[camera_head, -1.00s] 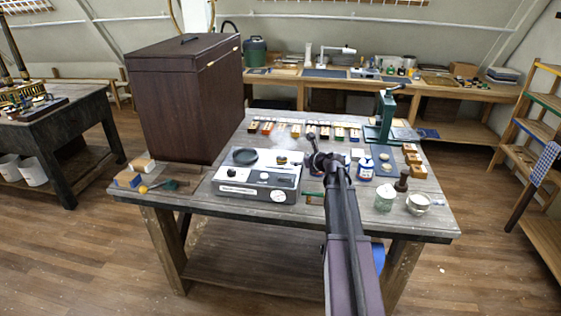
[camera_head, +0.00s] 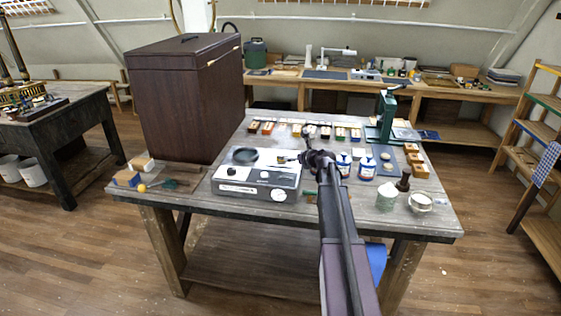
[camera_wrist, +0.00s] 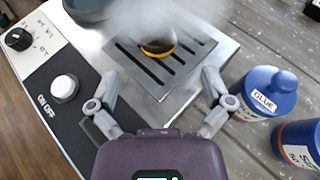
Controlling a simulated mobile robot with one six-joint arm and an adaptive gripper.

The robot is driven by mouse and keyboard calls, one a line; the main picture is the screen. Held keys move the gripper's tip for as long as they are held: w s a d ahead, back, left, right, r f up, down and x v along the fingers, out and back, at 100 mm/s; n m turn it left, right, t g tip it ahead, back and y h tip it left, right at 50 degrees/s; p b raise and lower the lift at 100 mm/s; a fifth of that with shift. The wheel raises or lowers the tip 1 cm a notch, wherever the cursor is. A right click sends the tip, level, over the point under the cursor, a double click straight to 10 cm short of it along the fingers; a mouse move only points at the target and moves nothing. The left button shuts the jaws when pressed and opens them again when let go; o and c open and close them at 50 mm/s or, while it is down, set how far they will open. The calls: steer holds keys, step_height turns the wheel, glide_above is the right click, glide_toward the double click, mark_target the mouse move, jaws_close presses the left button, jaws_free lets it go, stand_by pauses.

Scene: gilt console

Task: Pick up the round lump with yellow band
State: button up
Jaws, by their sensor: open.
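The round lump (camera_wrist: 158,48) is dark with a yellow band. In the wrist view it sits on the slotted metal grille (camera_wrist: 150,68) of a grey machine, and pale steam hides its upper part. My gripper (camera_wrist: 160,76) is open, one finger on each side of the picture, with nothing between them; the lump lies ahead of the fingertips, near the middle. In the head view my gripper (camera_head: 308,157) is over the right end of the machine (camera_head: 240,189). The lump is too small to make out surely there.
Two blue-lidded jars (camera_wrist: 268,92) stand just right of the machine; one is labelled glue. A knob (camera_wrist: 17,38) and a white button (camera_wrist: 64,88) are on its panel. A dark round dish (camera_wrist: 88,8) is beside the grille. A tall brown box (camera_head: 180,100) stands at the left.

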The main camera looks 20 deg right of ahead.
mark_target(282, 155)
steer(key=shift+b+x, duration=0.35)
steer(key=shift+x, duration=1.25)
steer(key=shift+b+x, duration=1.1)
steer(key=shift+x, duration=1.5)
steer(key=shift+s+a+f, duration=0.1)
steer(key=shift+a, duration=0.05)
steer(key=c, duration=1.2)
steer(key=shift+o, duration=0.2)
